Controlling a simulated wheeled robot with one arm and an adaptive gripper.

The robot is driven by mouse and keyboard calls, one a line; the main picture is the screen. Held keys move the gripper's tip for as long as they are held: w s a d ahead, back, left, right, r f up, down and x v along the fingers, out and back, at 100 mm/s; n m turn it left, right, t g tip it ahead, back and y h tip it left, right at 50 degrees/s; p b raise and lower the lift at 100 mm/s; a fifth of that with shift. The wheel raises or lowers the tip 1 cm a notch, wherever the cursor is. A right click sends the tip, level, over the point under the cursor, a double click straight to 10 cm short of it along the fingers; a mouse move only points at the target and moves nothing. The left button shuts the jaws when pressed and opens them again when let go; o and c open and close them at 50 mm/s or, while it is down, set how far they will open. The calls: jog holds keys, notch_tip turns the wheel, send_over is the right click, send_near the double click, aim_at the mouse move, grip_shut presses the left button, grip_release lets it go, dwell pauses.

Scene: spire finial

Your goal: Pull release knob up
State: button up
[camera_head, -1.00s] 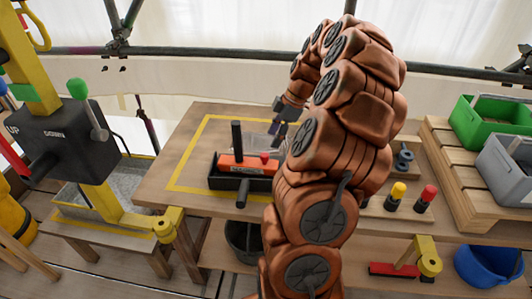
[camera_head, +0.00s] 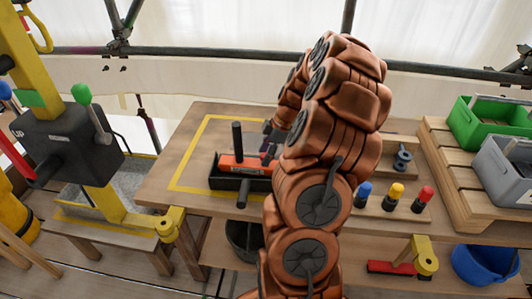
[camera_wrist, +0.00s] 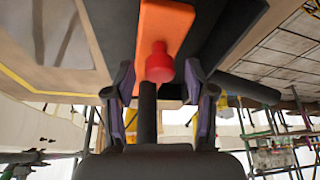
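The release knob (camera_wrist: 159,66) appears to be the red, round-headed knob on an orange block (camera_wrist: 165,22). The orange block (camera_head: 236,162) sits in a black device (camera_head: 225,181) on the workbench. In the wrist view my gripper (camera_wrist: 161,92) is open, with its dark purple-edged fingers on either side of the knob. A gap shows between each finger and the knob, and nothing is gripped. In the head view my gripper (camera_head: 269,145) is at the right end of the orange block, where it mostly hides the knob.
A black upright post (camera_head: 237,138) stands beside the orange block, and a black handle (camera_head: 243,194) sticks out in front. Blue, yellow and red pegs (camera_head: 397,192) stand to the right of my arm. A yellow outline marks the workbench (camera_head: 160,184).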

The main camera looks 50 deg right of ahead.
grip_shut()
dwell(0.6)
jog(key=shift+w+d+r+b, duration=0.1)
jog(key=shift+r+b, duration=0.3)
jog(key=shift+b, duration=0.5)
jog(key=shift+r, duration=0.6)
